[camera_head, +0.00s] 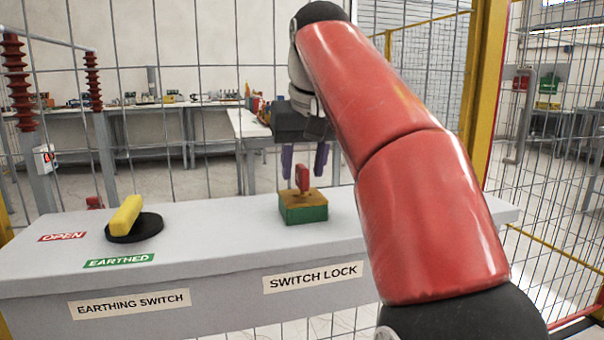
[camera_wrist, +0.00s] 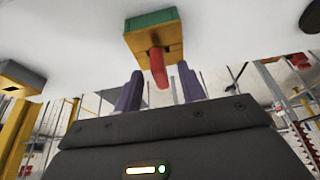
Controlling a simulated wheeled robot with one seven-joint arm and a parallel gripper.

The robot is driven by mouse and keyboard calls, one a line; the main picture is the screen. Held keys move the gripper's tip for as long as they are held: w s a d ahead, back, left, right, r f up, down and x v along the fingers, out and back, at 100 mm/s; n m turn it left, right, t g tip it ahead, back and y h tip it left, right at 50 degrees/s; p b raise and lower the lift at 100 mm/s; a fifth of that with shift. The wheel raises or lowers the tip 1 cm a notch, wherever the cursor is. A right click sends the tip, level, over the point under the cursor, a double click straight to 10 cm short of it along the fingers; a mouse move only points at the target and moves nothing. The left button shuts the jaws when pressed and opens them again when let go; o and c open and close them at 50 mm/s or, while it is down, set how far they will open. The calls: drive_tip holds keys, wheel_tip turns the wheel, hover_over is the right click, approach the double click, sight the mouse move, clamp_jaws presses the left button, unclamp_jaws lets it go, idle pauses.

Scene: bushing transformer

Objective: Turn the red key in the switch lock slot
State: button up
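The red key (camera_head: 302,178) stands upright in the switch lock (camera_head: 303,208), a small block with a yellow top and green sides on the grey cabinet. My gripper (camera_head: 304,172) is above the key, with its two purple fingers pointing down. The wrist view shows the red key (camera_wrist: 158,68) projecting from the yellow face of the lock (camera_wrist: 150,22). The fingers of my gripper (camera_wrist: 159,72) are spread, one on each side of the key's end, with visible gaps. The fingers do not appear to touch the key.
A yellow handle (camera_head: 125,214) on a black disc sits on the cabinet (camera_head: 225,225) to the left, by the OPEN and EARTHED labels. A wire mesh fence (camera_head: 200,120) stands behind. A yellow post (camera_head: 487,90) rises at right. The cabinet top between handle and lock is clear.

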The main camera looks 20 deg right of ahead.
drive_tip(key=shift+b+x, duration=0.4)
drive_tip(key=shift+x, duration=1.05)
clamp_jaws()
drive_tip(key=shift+d+r+n+y+p, duration=0.1)
drive_tip(key=shift+n+y+p, duration=0.45)
drive_tip(key=shift+n, duration=0.65)
drive_tip(key=shift+n+y, duration=0.35)
drive_tip(key=shift+n, duration=1.45)
drive_tip(key=shift+g, duration=0.3)
